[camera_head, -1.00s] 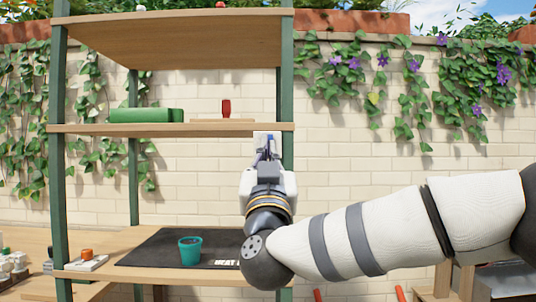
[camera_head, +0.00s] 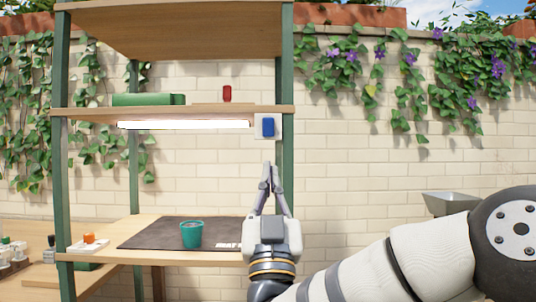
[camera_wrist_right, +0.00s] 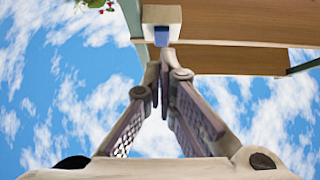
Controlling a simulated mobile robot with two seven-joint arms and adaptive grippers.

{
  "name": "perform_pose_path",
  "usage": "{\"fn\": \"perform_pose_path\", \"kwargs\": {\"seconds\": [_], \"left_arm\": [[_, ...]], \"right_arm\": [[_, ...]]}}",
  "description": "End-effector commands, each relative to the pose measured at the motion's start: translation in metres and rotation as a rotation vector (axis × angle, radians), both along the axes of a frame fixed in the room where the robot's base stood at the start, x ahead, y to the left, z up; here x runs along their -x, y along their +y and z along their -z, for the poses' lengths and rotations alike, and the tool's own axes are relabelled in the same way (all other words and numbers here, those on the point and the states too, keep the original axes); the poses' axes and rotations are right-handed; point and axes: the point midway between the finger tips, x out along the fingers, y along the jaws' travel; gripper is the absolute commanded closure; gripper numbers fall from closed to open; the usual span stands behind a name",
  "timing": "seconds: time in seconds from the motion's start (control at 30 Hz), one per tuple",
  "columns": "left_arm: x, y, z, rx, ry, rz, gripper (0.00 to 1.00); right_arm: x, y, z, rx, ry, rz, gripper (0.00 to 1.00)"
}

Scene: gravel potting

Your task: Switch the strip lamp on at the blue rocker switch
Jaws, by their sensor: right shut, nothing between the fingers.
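The blue rocker switch (camera_head: 268,127) sits on a pale plate at the right end of the middle shelf, by the green post. The strip lamp (camera_head: 184,124) under that shelf glows bright white. My right gripper (camera_head: 268,168) is shut and empty, pointing up, below the switch and apart from it. My left gripper is not in view.
A teal pot (camera_head: 191,235) stands on the dark mat (camera_head: 150,234) on the lower shelf. A green box (camera_head: 148,99) and a red object (camera_head: 227,93) sit on the middle shelf. A small white tray (camera_head: 88,246) with an orange knob is at left.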

Motion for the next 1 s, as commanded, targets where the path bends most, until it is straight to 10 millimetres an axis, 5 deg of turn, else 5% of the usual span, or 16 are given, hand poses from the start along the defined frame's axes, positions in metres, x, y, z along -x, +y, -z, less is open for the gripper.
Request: {"fn": "perform_pose_path", "kwargs": {"seconds": [0.2, 0.67, 0.77, 0.87, 1.0], "left_arm": [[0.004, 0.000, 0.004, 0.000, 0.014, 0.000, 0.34], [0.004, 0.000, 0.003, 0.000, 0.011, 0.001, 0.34], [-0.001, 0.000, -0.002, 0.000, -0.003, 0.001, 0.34], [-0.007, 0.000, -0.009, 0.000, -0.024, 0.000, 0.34], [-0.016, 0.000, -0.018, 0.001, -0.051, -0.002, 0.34]], "right_arm": [[0.018, 0.001, 0.028, 0.000, 0.001, -0.003, 1.00], [0.019, 0.002, 0.041, 0.013, 0.029, -0.013, 1.00], [0.010, 0.005, 0.095, 0.069, 0.190, -0.075, 1.00], [0.011, 0.004, 0.190, 0.138, 0.471, -0.165, 1.00], [0.049, -0.015, 0.323, 0.187, 0.886, -0.256, 1.00]]}}
